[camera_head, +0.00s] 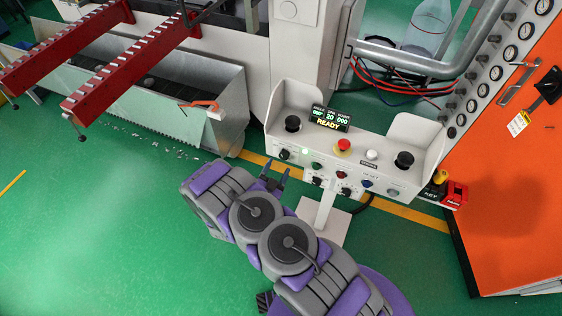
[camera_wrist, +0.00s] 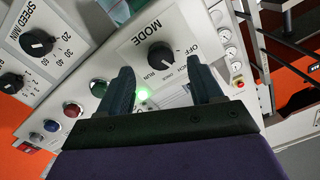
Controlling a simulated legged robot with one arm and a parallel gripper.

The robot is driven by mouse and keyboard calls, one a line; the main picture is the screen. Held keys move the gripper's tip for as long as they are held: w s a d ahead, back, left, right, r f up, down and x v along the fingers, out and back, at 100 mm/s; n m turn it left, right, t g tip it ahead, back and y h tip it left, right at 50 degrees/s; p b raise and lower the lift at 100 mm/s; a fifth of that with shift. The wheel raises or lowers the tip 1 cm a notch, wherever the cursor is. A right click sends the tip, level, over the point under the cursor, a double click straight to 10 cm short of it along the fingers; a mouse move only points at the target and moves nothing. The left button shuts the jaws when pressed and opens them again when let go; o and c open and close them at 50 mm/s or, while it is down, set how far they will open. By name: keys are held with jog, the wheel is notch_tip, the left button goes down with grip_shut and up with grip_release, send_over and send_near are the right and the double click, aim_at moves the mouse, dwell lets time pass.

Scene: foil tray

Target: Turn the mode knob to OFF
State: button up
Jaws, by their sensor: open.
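The black mode knob (camera_wrist: 160,57) shows in the wrist view on a white panel under the printed word MODE. OFF is printed to its right and RUN below it. A pale mark on the knob points to the lower right, not at OFF; the label there is too small to read surely. My gripper (camera_wrist: 160,66) is open, its two dark fingers spread on either side of the knob in the picture and apart from it. In the head view my gripper (camera_head: 277,169) is just below the left end of the control console (camera_head: 330,165). No contact shows.
A SPEED knob (camera_wrist: 38,43) and several coloured buttons share the panel. An orange cabinet (camera_head: 510,150) stands right. Green floor is free at left.

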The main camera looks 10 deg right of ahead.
aim_at(282, 158)
jog(key=shift+b+x, duration=0.45)
jog(key=shift+x, duration=1.8)
jog(key=c, duration=1.1)
jog(key=shift+o, duration=0.2)
jog(key=shift+r+n+p, duration=0.1)
jog(key=shift+n+p, duration=0.2)
jog(key=n+p, duration=0.2)
jog(key=shift+r+n, duration=0.1)
jog(key=shift+n, duration=0.2)
jog(key=shift+n+p, duration=1)
jog(key=shift+n, duration=1.5)
